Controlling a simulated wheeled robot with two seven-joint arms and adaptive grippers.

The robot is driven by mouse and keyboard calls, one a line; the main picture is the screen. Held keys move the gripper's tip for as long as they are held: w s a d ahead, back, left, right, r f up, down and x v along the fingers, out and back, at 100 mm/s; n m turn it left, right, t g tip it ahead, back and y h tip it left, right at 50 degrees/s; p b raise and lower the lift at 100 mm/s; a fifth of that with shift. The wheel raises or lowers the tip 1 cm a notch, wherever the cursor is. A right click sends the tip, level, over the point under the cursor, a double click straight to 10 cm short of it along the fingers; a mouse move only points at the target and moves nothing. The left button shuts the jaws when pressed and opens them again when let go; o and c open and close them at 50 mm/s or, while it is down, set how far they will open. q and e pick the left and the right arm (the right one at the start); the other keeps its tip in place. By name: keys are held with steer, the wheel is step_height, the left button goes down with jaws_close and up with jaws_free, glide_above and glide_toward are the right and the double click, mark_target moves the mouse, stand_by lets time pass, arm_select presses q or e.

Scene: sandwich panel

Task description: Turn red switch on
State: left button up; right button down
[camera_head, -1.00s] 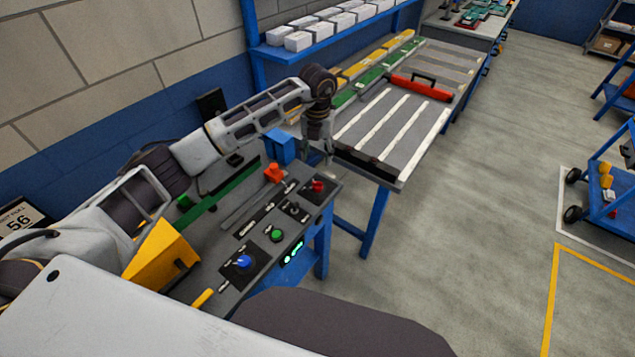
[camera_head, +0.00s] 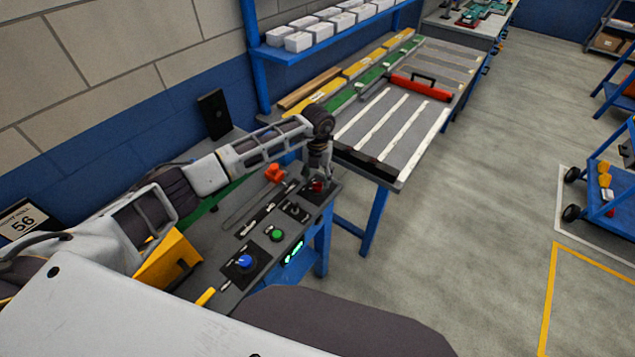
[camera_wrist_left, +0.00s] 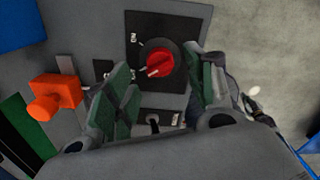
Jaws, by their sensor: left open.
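The red switch (camera_wrist_left: 157,61) is a round red knob on a black plate (camera_wrist_left: 185,27) marked "NO" or "ON", at the top middle of the left wrist view. A pale mark on the knob points to the lower left there. In the head view the red switch (camera_head: 317,185) sits at the far right end of the grey panel (camera_head: 262,210), partly hidden by my gripper. My left gripper (camera_head: 323,182) is right above it. In the left wrist view my left gripper (camera_wrist_left: 165,95) is open, its green-padded fingers on either side of and below the knob. Contact cannot be told.
An orange knob (camera_head: 274,173) stands beside the switch. A black switch (camera_head: 294,208), a green button (camera_head: 277,235) and a blue knob (camera_head: 244,262) sit nearer on the panel. A conveyor-like table (camera_head: 395,130) is behind it.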

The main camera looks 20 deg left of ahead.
mark_target(317, 183)
arm_select(q)
steer(key=shift+f, duration=1.9)
steer(key=shift+c, duration=0.2)
steer(key=c, duration=1)
